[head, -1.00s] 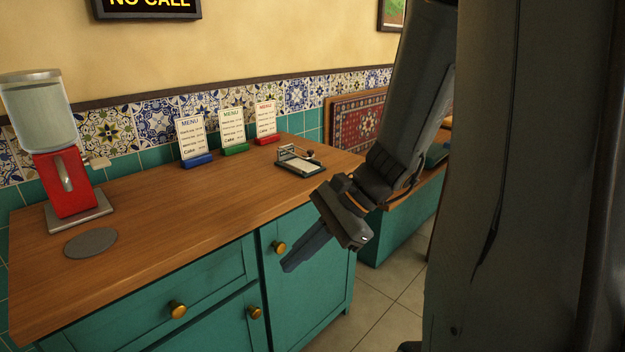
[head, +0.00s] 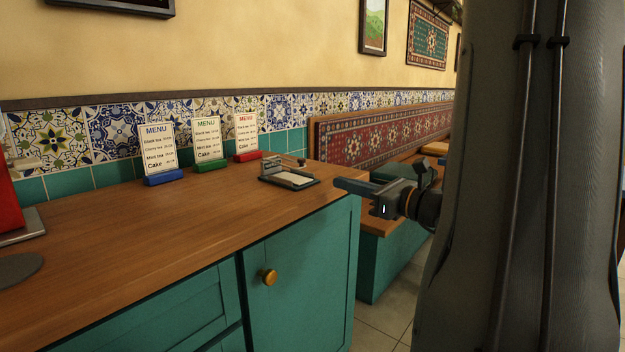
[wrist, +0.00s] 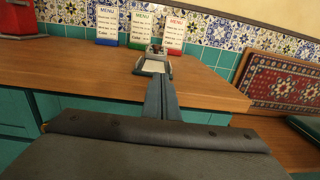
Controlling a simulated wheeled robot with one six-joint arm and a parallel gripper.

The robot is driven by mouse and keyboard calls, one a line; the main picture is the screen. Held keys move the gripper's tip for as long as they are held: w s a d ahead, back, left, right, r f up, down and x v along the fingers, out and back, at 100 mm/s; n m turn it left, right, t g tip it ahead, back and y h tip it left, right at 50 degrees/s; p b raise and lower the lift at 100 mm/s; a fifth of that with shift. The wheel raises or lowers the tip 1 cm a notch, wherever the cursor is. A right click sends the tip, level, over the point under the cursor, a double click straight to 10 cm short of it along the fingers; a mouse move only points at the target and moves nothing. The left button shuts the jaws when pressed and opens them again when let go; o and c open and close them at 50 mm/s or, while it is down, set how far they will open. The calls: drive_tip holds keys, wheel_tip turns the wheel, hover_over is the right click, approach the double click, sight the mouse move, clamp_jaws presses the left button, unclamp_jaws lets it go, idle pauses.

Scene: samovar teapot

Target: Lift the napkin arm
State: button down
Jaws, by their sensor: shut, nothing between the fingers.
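A napkin holder (head: 296,180) with a dark base, pale napkins and an arm (head: 301,162) with a small dark knob lies on the wooden counter near its right end. In the wrist view the napkin holder (wrist: 153,66) is straight ahead, beyond my fingertips. My gripper (head: 340,184) is shut and empty, to the right of the holder in the head view and apart from it. In the wrist view its fingers (wrist: 155,82) are together and point toward the holder, partly covering the view of its near side.
A blue-based menu (head: 159,150), a green-based menu (head: 208,142) and a red-based menu (head: 246,136) stand behind and left of the holder. A red dispenser (head: 8,205) stands at the far left. The counter front (head: 200,230) is clear. A bench (head: 395,235) is to the right.

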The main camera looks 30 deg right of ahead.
sight(314, 186)
drive_tip(key=shift+w, duration=0.1)
drive_tip(key=b+x, duration=0.2)
drive_tip(key=x, duration=0.7)
drive_tip(key=shift+w+a+f, duration=0.1)
drive_tip(key=shift+w+a, duration=0.1)
drive_tip(key=shift+w, duration=0.15)
